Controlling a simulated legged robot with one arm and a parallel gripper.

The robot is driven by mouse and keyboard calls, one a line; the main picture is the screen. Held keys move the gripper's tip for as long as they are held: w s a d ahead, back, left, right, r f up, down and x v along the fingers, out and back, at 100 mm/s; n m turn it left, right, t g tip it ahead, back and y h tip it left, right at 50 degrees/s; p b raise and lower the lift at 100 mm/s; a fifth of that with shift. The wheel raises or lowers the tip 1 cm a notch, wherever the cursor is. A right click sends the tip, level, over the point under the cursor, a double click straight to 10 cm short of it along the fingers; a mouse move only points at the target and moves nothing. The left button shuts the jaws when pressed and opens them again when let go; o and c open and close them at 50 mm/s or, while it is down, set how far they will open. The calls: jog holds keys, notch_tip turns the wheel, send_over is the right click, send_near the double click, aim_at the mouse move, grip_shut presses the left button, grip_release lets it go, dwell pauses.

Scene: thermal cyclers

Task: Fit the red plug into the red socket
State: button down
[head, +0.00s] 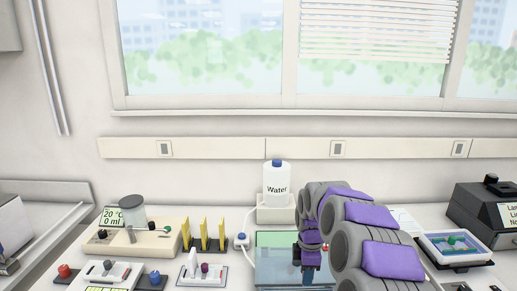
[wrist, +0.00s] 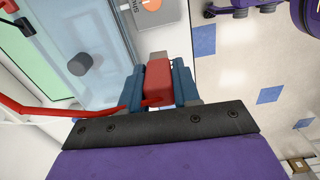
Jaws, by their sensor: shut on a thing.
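The red plug (wrist: 158,78) is a red block between the blue fingers of my gripper (wrist: 158,88) in the wrist view. My gripper is shut on it, and a red cable (wrist: 40,112) runs from it toward the left. In the head view my gripper (head: 311,257) hangs over the right part of a glass-topped box (head: 262,241), and the plug can hardly be made out there. I cannot make out a red socket for certain in either view.
A white bottle marked Water (head: 276,184) stands behind the glass-topped box. A dark box (head: 485,213) is at the far right. A grey knob (wrist: 79,64) shows in the wrist view.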

jog(key=shift+w+f+m, duration=0.25)
jog(key=shift+f+m, duration=0.35)
jog(key=shift+f, duration=0.05)
jog(key=shift+s+d+f+m, duration=0.15)
jog(key=shift+s+m, duration=0.2)
jog(key=shift+m, duration=0.35)
jog(key=shift+s+f+m+b, duration=0.3)
jog(key=shift+f+m, duration=0.25)
jog(key=shift+m, duration=0.35)
jog(key=s+f+m+b, duration=0.1)
jog(key=s+f+m, duration=0.3)
jog(key=m, duration=0.9)
notch_tip(320, 180, down, 2)
jog(key=shift+a+f+b, duration=0.1)
jog(key=shift+a+b, duration=0.1)
jog(key=shift+b, duration=0.2)
